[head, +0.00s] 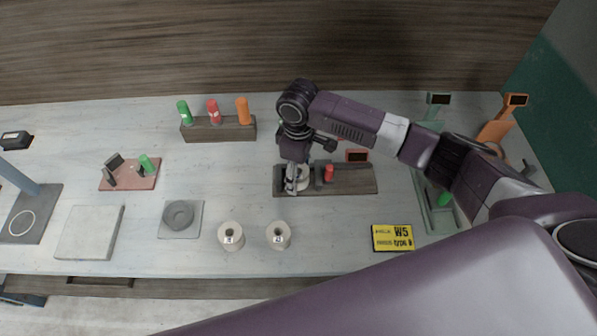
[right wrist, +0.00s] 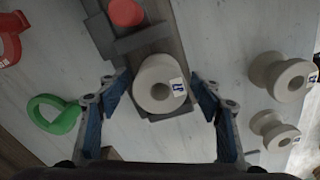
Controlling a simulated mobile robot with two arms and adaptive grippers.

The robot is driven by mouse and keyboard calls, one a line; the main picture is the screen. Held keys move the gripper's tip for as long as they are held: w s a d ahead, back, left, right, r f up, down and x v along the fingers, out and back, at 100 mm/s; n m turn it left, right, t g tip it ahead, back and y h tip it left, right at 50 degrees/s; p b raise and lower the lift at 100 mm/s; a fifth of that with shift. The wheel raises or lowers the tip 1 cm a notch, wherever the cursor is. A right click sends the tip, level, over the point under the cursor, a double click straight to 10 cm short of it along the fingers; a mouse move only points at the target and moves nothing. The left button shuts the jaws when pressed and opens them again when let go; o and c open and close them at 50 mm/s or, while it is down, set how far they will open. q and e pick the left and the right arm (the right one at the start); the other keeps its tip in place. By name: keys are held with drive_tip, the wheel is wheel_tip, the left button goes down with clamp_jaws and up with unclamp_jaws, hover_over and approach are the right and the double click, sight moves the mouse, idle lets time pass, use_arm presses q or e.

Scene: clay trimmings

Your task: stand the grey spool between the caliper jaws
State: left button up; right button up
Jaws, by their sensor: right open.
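A pale grey spool (right wrist: 160,84) with a blue-marked label stands upright on the dark caliper board (head: 350,180). In the right wrist view it sits between a grey jaw block (right wrist: 142,40) and a low grey piece at the board's end. In the head view the spool (head: 303,182) is partly hidden by my right gripper (head: 294,188). That gripper is open, with a blue-padded finger on each side of the spool and visible gaps to it. The caliper carries a red knob (head: 328,173). My left gripper is not in view.
Two similar spools (head: 231,236) (head: 278,236) stand in front, left of a yellow W5 card (head: 393,238). A grey ring lies on a pale plate (head: 190,232). A wooden block (head: 220,131) holds three coloured cylinders behind. The table between them is clear.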

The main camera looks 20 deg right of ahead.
wheel_tip(320, 180, up, 12)
drive_tip(key=b, duration=0.3)
drive_tip(key=shift+r, duration=0.15)
idle(0.5)
